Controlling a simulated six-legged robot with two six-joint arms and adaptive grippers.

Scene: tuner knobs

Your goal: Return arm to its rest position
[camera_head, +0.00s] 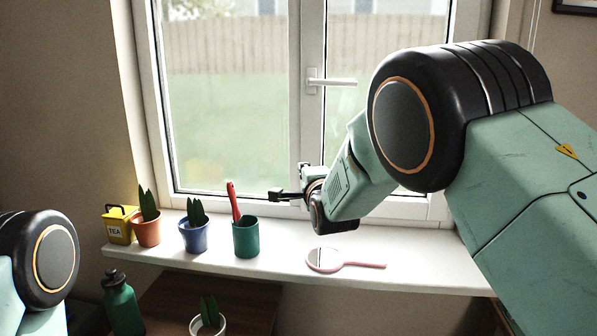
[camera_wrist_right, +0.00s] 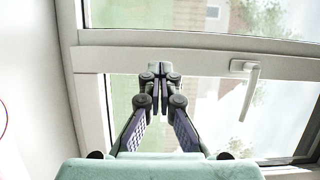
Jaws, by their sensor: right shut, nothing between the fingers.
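My right gripper (camera_head: 276,194) is above the window sill in front of the window, pointing left in the head view. It is shut and empty; in the right wrist view its fingers (camera_wrist_right: 160,88) are together in front of the window frame. My right arm (camera_head: 352,180) reaches in from the right of the head view. Part of my left arm (camera_head: 45,262) shows at the lower left, but its gripper is out of view.
The sill (camera_head: 290,262) holds a yellow tea tin (camera_head: 118,226), an orange pot (camera_head: 147,232), a blue pot (camera_head: 194,237), a green cup (camera_head: 246,238) with a red-handled tool (camera_head: 234,200), and a pink hand mirror (camera_head: 324,260). A window handle (camera_head: 330,82) sticks out. A green bottle (camera_head: 122,303) and white pot (camera_head: 207,326) are lower.

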